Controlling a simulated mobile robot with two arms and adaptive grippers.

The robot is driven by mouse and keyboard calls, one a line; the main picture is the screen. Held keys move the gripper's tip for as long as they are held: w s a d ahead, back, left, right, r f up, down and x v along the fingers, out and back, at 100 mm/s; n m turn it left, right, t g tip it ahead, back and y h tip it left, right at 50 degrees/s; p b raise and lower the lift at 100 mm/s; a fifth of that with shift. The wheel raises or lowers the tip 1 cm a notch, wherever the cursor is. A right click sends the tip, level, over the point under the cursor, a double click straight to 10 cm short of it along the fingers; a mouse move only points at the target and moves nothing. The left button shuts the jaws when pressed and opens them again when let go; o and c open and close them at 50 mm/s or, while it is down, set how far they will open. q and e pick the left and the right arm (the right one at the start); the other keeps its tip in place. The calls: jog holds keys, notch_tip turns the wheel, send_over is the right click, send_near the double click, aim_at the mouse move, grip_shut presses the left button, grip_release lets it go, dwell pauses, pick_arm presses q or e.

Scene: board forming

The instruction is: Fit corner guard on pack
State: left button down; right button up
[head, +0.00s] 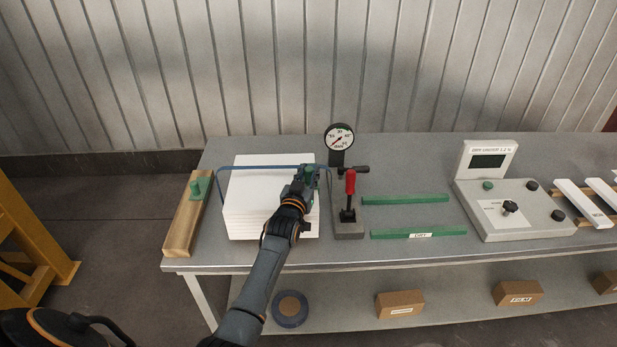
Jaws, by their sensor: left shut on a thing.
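The pack (268,215) is a stack of white boards on the left part of the bench, with a blue strap (250,168) standing around its far side. My left gripper (306,175) is at the right side of the pack, towards its far corner. It is shut on a small green piece, which looks like the corner guard (309,169). The gripper hides most of this piece, so I cannot tell whether it touches the pack. Another green piece (199,188) is on a wooden block (184,226) left of the pack. My right gripper is not in view.
A dial gauge (340,138) and a red-handled lever tool (350,184) stand close right of the pack. Two green strips (405,199) lie farther right, then a grey control box (512,210). The lower shelf (345,310) holds a roll and small boxes.

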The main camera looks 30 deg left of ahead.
pick_arm(q)
jog(key=shift+f, duration=0.3)
jog(key=c, duration=0.7)
grip_release()
jog(key=shift+c, duration=0.2)
jog(key=shift+s+d, duration=0.15)
jog(key=shift+s, duration=0.3)
jog(key=v, duration=1.1)
